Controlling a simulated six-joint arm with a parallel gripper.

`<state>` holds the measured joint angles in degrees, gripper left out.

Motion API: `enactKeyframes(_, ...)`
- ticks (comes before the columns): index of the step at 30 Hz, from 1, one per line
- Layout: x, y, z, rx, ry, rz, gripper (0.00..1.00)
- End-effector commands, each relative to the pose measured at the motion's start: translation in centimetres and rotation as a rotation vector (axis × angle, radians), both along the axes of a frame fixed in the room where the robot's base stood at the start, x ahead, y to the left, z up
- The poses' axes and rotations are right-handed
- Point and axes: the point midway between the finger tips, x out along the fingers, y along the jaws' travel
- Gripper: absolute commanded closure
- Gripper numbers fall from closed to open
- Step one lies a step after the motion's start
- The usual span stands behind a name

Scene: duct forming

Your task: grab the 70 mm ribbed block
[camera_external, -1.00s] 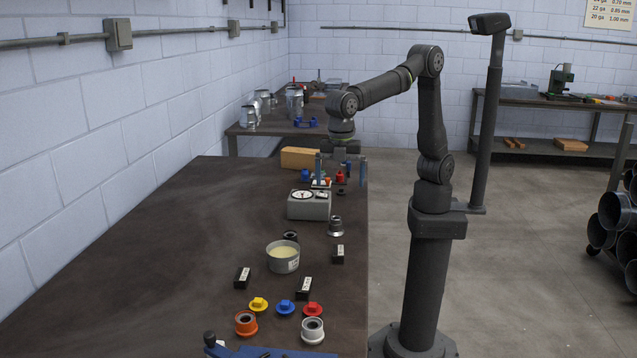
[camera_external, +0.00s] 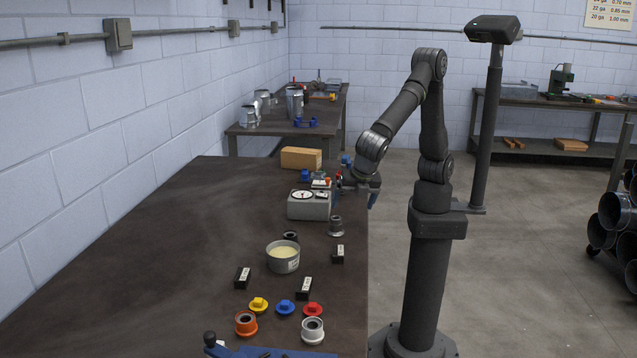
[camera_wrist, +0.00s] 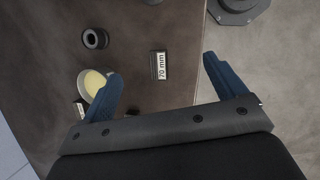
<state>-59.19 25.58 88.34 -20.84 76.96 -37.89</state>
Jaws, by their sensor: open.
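The block labelled 70 mm (camera_wrist: 160,65) is small and dark with a white label. It lies on the table near its edge in the wrist view, apart from my fingers, in the gap between the two blue fingertips as pictured. My gripper (camera_wrist: 162,72) is open and empty. In the external view my gripper (camera_external: 358,182) is at the table's right edge, beyond the grey dial box. Small dark labelled blocks stand there at the edge (camera_external: 338,254), nearer the front (camera_external: 304,288) and left of the bowl (camera_external: 242,277). Their labels are too small to read there. No ribs can be made out.
A bowl with pale contents (camera_external: 283,257) stands among the blocks, with a dark ring (camera_external: 290,237) behind it. The grey dial box (camera_external: 309,205) and a flanged fitting (camera_external: 336,228) stand near the right edge. Coloured caps and fittings fill the front. The table's left side is clear.

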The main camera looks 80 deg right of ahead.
Motion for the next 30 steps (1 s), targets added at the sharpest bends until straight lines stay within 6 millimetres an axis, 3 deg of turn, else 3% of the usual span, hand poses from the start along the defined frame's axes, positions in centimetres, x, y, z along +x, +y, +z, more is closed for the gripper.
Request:
enactKeyframes(1, -1.4, -0.4, -1.8, -0.081, -0.044, 0.082, 0.11)
enactKeyframes(6, -4.1, -1.5, -5.6, -0.312, -0.229, 0.387, 0.11)
enactKeyframes(15, -9.4, -0.6, -9.3, -0.558, -0.527, 0.995, 0.11)
enactKeyframes(19, -11.2, -0.1, -10.2, -0.597, -0.596, 1.165, 0.11)
enactKeyframes(24, -11.7, 0.2, -10.7, -0.610, -0.627, 1.245, 0.11)
enactKeyframes(30, -9.0, 0.3, -11.8, -0.612, -0.626, 1.243, 0.11)
